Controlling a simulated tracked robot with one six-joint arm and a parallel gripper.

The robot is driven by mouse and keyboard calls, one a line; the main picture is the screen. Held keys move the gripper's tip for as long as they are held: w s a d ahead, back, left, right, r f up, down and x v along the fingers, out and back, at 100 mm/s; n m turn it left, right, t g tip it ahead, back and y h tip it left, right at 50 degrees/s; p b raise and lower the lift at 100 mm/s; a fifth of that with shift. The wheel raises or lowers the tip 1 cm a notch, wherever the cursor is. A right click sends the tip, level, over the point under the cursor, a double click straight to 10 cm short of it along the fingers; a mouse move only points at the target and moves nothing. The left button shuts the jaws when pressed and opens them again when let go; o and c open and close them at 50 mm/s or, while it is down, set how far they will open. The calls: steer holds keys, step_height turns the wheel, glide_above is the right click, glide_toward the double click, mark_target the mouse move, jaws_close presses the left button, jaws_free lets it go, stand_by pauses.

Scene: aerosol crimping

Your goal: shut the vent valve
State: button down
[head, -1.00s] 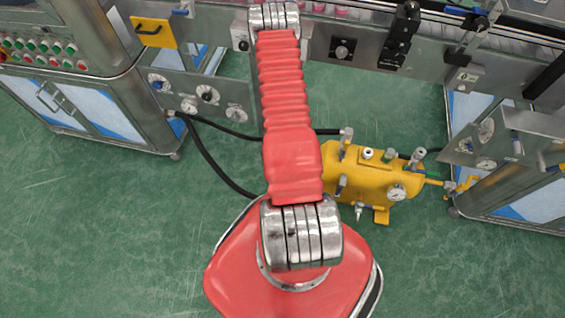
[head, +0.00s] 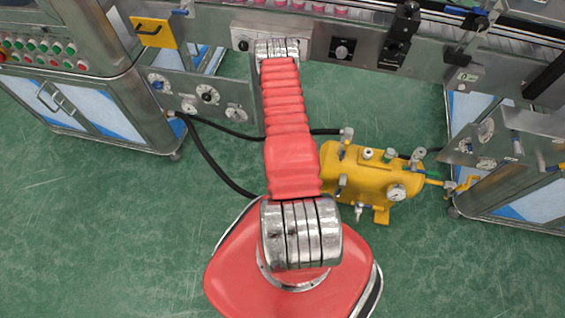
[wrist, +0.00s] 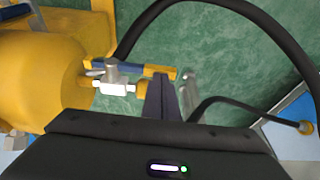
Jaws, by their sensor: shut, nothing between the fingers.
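The yellow tank (head: 370,180) stands on the floor right of my arm in the head view. Its rounded end (wrist: 40,80) fills the left of the wrist view. A small silver valve (wrist: 117,86) sticks out from that end, with a lever handle (wrist: 140,68) in blue and yellow. The handle lies roughly in line with the valve's outlet. I cannot tell for sure that this is the vent valve. My gripper (wrist: 161,80) is shut and empty, its tips close by the handle's outer end; contact is unclear. In the head view my gripper is hidden.
Black hoses (wrist: 255,30) curve past on the right of the wrist view. The conveyor frame (head: 345,48) runs across the back, with a steel cabinet (head: 90,100) at left and another (head: 520,170) at right. Green floor is clear in front of the tank.

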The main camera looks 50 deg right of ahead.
steer(key=shift+f, duration=0.1)
steer(key=shift+f, duration=0.1)
stand_by(0.4)
